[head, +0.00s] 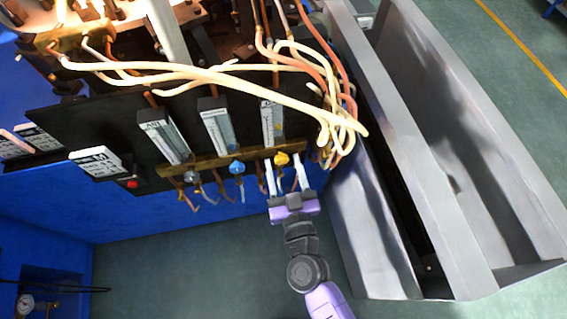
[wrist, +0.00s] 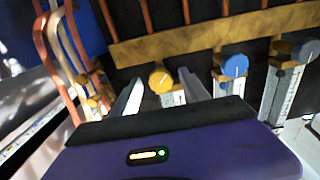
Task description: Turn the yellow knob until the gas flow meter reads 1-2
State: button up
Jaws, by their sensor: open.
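The yellow knob (head: 282,159) sits at the right end of the brass bar, below the rightmost flow meter (head: 272,122). In the wrist view the yellow knob (wrist: 160,80) shows just beyond the fingertips, with a white mark on its face. My gripper (head: 285,165) is open, its two fingers pointing at the knob, one to each side in the head view. In the wrist view my gripper (wrist: 160,85) looks slightly short of the knob; I cannot tell if either finger touches it. The meter's reading is too small to tell.
A blue knob (head: 236,168) and a grey knob (head: 191,176) are on the same brass bar (head: 215,160), to the left. Loose pale hoses (head: 345,135) hang to the right of the meters. A long grey metal trough (head: 440,150) stands further right. Open floor lies below.

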jog(key=shift+w+a, duration=0.1)
jog(key=shift+w, duration=0.15)
grip_shut()
